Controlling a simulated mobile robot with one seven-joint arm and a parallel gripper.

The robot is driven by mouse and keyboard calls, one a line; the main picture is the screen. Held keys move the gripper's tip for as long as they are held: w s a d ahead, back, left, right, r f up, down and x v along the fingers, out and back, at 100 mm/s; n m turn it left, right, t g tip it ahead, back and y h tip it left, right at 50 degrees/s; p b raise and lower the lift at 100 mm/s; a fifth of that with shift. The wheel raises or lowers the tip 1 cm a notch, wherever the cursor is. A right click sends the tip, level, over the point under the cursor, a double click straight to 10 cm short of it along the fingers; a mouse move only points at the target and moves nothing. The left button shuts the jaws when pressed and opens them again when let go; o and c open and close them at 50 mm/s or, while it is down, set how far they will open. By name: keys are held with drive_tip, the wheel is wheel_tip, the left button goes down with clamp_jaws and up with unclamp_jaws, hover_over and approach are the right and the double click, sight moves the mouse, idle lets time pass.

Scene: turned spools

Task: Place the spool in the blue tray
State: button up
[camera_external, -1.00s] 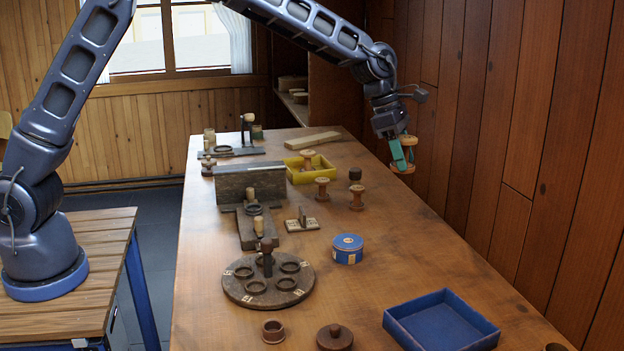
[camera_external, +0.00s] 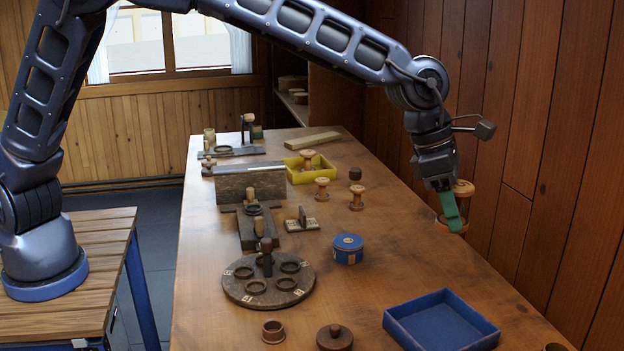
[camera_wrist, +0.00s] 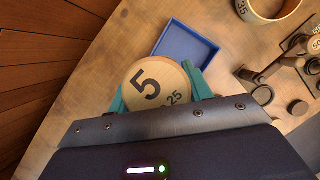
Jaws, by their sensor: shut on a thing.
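My gripper (camera_external: 450,212) with teal fingers is shut on a wooden spool (camera_external: 463,188) and holds it in the air over the right side of the table, beyond the blue tray. In the wrist view the spool's round end (camera_wrist: 152,85), marked 5 and 25, sits between the fingers (camera_wrist: 160,92). The blue tray (camera_external: 440,322) lies at the near right of the table and looks empty; it also shows in the wrist view (camera_wrist: 185,42) past the spool. Part of the spool is hidden by the near finger in the external view.
A blue round tin (camera_external: 347,250) and a dark round board with rings (camera_external: 268,280) stand left of the tray. Other spools (camera_external: 356,198) and a yellow tray (camera_external: 328,172) are farther back. A wooden wall (camera_external: 545,150) runs along the right. The table between tin and tray is clear.

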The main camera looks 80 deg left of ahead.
drive_tip(key=s+d, duration=0.1)
drive_tip(key=d, duration=0.3)
approach(447, 337)
drive_tip(key=x, duration=0.5)
drive_tip(key=shift+w+f, duration=0.15)
drive_tip(key=shift+f, duration=0.2)
drive_tip(key=shift+f, duration=0.1)
drive_tip(key=o, duration=1)
drive_tip(key=shift+c, duration=0.2)
